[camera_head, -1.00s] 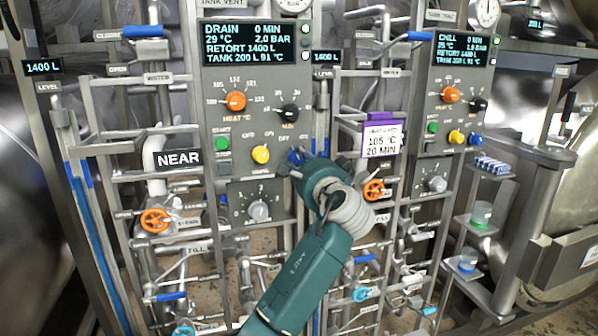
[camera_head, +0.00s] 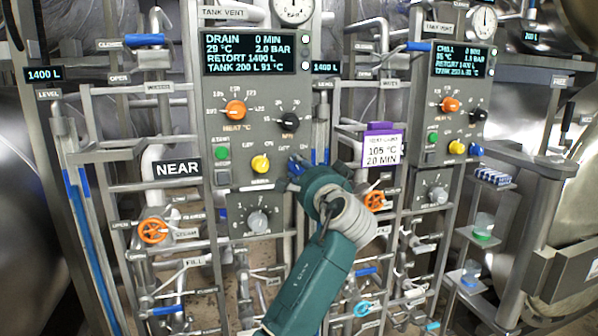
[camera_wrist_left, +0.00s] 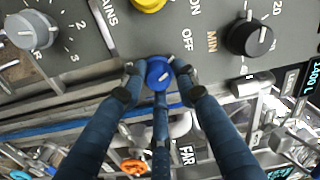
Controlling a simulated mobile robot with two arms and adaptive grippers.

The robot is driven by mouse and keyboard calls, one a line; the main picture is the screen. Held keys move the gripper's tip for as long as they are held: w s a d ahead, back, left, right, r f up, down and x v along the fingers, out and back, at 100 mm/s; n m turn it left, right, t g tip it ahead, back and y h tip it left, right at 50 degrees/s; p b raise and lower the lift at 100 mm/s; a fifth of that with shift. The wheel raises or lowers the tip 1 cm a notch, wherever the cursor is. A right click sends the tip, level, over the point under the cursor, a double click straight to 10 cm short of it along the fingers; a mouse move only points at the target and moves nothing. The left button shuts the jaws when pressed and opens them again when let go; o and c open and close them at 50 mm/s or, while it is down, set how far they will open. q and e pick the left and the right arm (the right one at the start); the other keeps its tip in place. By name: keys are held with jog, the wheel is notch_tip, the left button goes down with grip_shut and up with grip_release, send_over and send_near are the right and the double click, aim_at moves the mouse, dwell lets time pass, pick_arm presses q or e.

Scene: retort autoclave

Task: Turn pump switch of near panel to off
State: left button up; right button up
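The near panel (camera_head: 225,135) is grey, with a NEAR sign (camera_head: 178,168) at its left. Its blue pump switch (camera_wrist_left: 159,73) shows in the left wrist view; a pale mark on it slants to the upper right, roughly toward the OFF lettering (camera_wrist_left: 187,40). My left gripper (camera_head: 296,168) is at the panel's right edge and mostly covers this switch in the head view. In the wrist view its fingertips (camera_wrist_left: 159,70) sit close against both sides of the switch, a third finger below it. They look shut on it, though contact is hard to see. My right gripper is out of view.
A yellow knob (camera_head: 260,164) is left of the switch, a black knob (camera_head: 289,121) above, a grey knob (camera_head: 257,221) below. An orange valve wheel (camera_head: 375,201) and a purple-topped sign (camera_head: 382,147) are right of my gripper. A similar panel (camera_head: 443,130) stands farther right.

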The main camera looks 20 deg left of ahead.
pick_arm(q)
jog(key=shift+o, duration=1)
jog(key=shift+w+d, duration=0.1)
jog(key=shift+d, duration=0.25)
jog(key=shift+s, duration=0.2)
jog(key=v, duration=1.1)
jog(key=shift+s+d, duration=0.2)
jog(key=shift+d, duration=0.1)
